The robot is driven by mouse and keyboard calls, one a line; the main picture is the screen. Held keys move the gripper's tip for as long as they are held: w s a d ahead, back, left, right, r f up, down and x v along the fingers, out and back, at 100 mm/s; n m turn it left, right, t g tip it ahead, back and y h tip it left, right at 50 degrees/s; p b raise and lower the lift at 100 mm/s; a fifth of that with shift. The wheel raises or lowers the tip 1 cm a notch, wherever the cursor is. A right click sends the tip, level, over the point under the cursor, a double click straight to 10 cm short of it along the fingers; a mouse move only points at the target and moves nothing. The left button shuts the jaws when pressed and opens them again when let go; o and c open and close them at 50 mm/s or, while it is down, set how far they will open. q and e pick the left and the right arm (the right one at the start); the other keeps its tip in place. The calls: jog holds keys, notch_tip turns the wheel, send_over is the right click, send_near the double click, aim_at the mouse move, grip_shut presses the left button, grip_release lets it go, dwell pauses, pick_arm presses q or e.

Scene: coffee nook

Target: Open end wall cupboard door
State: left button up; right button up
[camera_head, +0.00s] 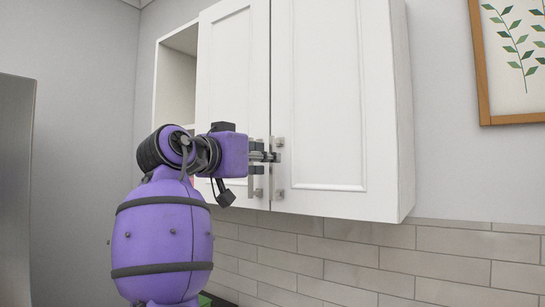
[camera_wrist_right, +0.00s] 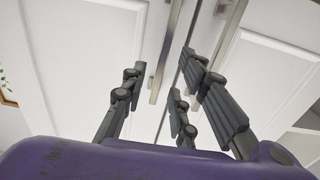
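The white wall cupboard has a left door (camera_head: 233,75) and a right door (camera_head: 320,95), both closed, with a narrow seam between them. The right door's upright metal handle (camera_head: 279,180) stands close to the seam; the left door's handle (camera_head: 250,188) is partly hidden by my gripper. My right gripper (camera_head: 266,156) is at the handles, fingers toward the doors. In the right wrist view, its dark fingers (camera_wrist_right: 160,95) are apart, with one metal handle (camera_wrist_right: 165,65) appearing between them. Whether they touch it is unclear. My left gripper is out of view.
An open shelf (camera_head: 176,85) adjoins the cupboard's left side. A framed leaf picture (camera_head: 482,75) hangs at right. A grey panel (camera_head: 15,190) stands at far left. Pale tiles (camera_head: 400,262) cover the wall below. Free room lies in front of the right door.

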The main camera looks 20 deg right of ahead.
jog(key=shift+x, duration=1.8)
jog(key=shift+c, duration=0.2)
grip_shut()
